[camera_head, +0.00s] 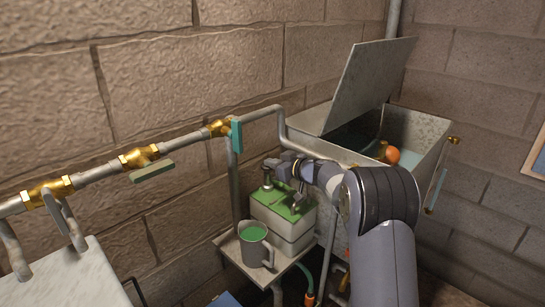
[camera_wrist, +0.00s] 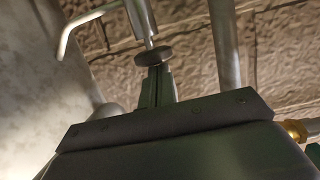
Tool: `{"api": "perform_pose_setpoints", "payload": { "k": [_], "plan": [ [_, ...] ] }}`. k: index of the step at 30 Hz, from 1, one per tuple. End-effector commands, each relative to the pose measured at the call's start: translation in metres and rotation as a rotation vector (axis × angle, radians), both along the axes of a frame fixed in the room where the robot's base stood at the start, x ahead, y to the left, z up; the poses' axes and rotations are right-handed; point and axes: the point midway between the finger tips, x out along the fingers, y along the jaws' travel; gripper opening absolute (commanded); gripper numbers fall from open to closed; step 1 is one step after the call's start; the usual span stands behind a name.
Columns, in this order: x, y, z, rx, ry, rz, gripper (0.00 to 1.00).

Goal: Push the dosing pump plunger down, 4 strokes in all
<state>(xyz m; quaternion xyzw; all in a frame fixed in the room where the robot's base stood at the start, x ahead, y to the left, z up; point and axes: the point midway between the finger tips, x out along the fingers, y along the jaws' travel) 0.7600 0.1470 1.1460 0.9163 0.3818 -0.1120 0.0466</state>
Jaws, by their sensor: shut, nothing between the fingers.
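The dosing pump (camera_head: 267,182) stands on a pale tank with a green top (camera_head: 283,207) on a small shelf. In the wrist view, its plunger has a round dark knob (camera_wrist: 153,56) on a thin metal rod, which runs into a metal barrel (camera_wrist: 141,18). A bent spout (camera_wrist: 80,28) sticks out to one side. My gripper (camera_wrist: 157,72) is shut and empty, its fingertips right at the knob's outer face. They look in contact, but a small gap cannot be ruled out. In the head view, my gripper (camera_head: 273,163) is small, above the pump, and hides the knob.
A grey jug with green liquid (camera_head: 254,245) stands before the tank on the shelf (camera_head: 228,245). A pipe with brass valves (camera_head: 140,157) runs along the wall, a vertical pipe close by the pump. Behind my arm is an open-lidded metal cistern (camera_head: 417,130) with an orange ball (camera_head: 392,155).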

Motion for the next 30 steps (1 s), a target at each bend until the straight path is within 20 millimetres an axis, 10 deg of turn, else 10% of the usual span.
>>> {"api": "perform_pose_setpoints", "payload": {
  "k": [16, 30],
  "plan": [
    [-0.006, -0.007, -0.008, -0.003, 0.004, -0.002, 0.0],
    [-0.063, -0.064, 0.015, -0.001, -0.001, -0.004, 0.0]
  ]
}}
